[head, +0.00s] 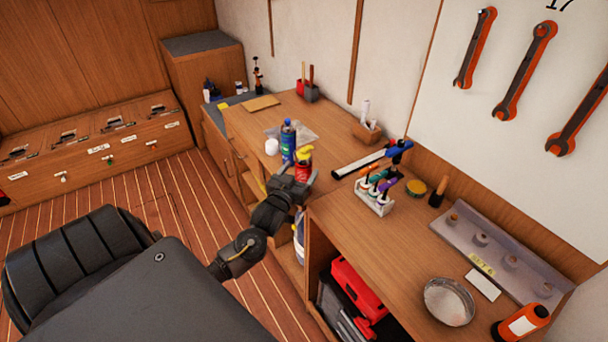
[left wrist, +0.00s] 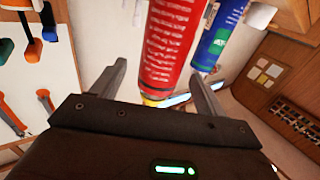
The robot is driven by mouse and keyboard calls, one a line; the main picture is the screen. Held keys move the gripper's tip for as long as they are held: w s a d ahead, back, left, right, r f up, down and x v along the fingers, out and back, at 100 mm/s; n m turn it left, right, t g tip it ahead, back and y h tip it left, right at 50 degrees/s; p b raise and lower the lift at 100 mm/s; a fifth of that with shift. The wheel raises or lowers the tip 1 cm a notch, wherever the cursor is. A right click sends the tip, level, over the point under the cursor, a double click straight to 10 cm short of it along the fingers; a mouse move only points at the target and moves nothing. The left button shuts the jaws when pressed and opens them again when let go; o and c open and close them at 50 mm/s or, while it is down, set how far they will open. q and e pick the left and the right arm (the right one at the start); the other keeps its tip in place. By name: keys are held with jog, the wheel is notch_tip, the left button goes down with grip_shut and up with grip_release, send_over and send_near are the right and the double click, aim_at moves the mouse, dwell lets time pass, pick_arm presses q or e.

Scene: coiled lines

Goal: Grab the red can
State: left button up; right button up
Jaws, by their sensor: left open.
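The red can (head: 303,167) with a yellow top stands on the wooden workbench in the head view. My left gripper (head: 296,183) is at the near side of the can and hides its lower part. In the left wrist view the red can (left wrist: 172,45) shows large between the two open fingers of my left gripper (left wrist: 158,82), with light print on its side. I cannot tell whether the fingers touch it. My right gripper is not in view.
A blue spray can (head: 288,140) stands just behind the red can; it also shows in the left wrist view (left wrist: 218,35). A rack of screwdrivers (head: 376,194) and a metal bowl (head: 449,301) are to the right.

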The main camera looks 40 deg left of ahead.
aim_at(305, 162)
pick_arm(q)
jog(key=shift+w+a+r+p, duration=0.15)
jog(key=shift+w+r+p, duration=0.1)
jog(key=shift+p, duration=0.05)
jog(key=p+x, duration=0.1)
jog(key=x, duration=0.2)
jog(key=shift+w+p, duration=0.3)
jog(key=shift+w, duration=0.05)
jog(key=shift+w+a+f, duration=0.15)
jog(key=shift+w+a, duration=0.05)
jog(key=shift+w, duration=0.25)
jog(key=shift+s, duration=0.1)
jog(key=shift+c, duration=1.1)
jog(key=c, duration=0.9)
jog(key=shift+c, duration=0.7)
